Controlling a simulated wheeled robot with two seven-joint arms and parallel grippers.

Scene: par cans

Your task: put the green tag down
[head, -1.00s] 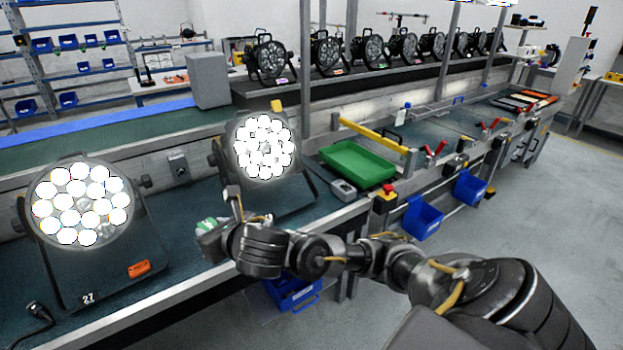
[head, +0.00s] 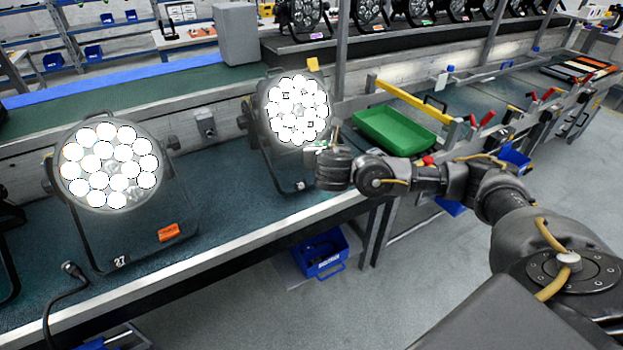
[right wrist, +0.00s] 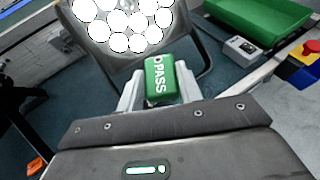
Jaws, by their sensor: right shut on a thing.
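The green tag (right wrist: 160,80), with "PASS" in white letters, is between the fingers of my right gripper (right wrist: 160,90) in the right wrist view. The right gripper (head: 322,150) is shut on it, in front of the lower right side of the right lit par can (head: 296,108). In the head view the tag is mostly hidden by the gripper. In the right wrist view the par can's bright face (right wrist: 125,22) and its bracket are just beyond the tag. I cannot tell whether the tag touches anything below. My left gripper is not in view.
A lit par can (head: 110,165) with an orange tag (head: 168,232) stands on the bench at the left. A green tray (head: 395,130) lies right of my gripper, near a grey box with a button (right wrist: 240,48).

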